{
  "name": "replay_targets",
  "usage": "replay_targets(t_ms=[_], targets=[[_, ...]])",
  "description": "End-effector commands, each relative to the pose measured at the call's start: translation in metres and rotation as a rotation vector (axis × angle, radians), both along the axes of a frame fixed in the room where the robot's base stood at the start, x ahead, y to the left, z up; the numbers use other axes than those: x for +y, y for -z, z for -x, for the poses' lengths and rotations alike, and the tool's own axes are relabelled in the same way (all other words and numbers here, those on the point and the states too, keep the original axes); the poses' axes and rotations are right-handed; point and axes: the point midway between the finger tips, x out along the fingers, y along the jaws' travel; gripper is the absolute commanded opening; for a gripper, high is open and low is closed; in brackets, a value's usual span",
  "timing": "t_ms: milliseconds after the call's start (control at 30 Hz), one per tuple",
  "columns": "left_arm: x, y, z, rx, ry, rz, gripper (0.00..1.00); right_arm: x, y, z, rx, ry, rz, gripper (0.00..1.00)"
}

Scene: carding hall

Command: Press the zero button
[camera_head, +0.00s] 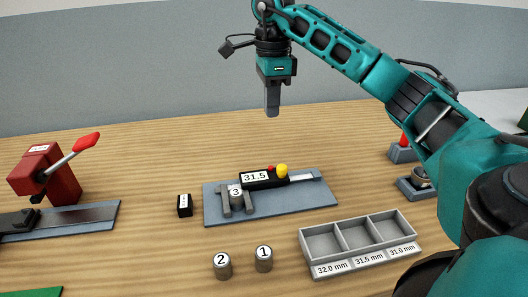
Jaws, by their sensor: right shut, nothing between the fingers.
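A digital caliper (262,180) lies on a blue-grey plate (290,202) in the middle of the table, its display reading 31.5. A small red button (271,168) shows at the display's top edge, beside a larger yellow knob (282,170). No marking tells which is the zero button. A cylinder marked 3 (236,196) stands between the caliper's jaws. My right gripper (272,112) is shut and empty, pointing down, well above and behind the caliper in the picture, apart from it. My left gripper is not in view.
Cylinders marked 2 (222,266) and 1 (264,260) stand in front. A grey three-compartment tray (336,262), labelled 32.0, 31.5 and 31.0 mm, is empty at right. A small black block (184,205) stands left of the plate. A red-handled device (48,172) is far left.

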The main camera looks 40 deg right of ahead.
Motion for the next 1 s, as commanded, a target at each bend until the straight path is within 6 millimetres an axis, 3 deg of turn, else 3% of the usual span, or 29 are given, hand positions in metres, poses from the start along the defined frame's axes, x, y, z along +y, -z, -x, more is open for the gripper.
replay_targets(t_ms=[367,1000], targets=[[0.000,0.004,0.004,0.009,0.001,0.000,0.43,0.000,0.008,0.000,0.002,0.001,0.000,0.00],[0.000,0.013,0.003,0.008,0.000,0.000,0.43,0.000,0.125,0.001,0.002,0.000,-0.001,0.00]])
